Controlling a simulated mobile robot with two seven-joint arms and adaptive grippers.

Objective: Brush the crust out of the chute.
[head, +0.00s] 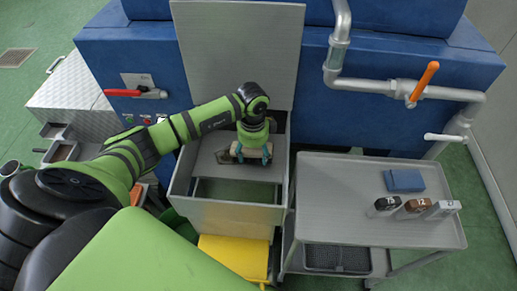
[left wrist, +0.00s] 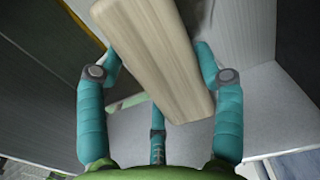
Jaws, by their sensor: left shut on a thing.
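The chute (head: 225,214) is an open grey metal box at the front of the blue machine, with its lid (head: 240,50) standing raised behind it. My left gripper (head: 252,152) is inside the chute, near its back right. Its teal fingers are shut on a pale wooden block, which looks like the brush (left wrist: 155,55). In the left wrist view the brush lies tilted between the fingers, and its bristles are not clearly visible. A dark patch shows beyond the brush there; I cannot tell whether it is crust or shadow. My right gripper is not in view.
A grey cart (head: 335,190) stands close on the right, carrying a blue box (head: 404,181) and several small numbered blocks. Pipes with an orange-handled valve (head: 424,82) run above it. A red lever (head: 123,93) juts out at left. A yellow piece (head: 235,256) sits below the chute.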

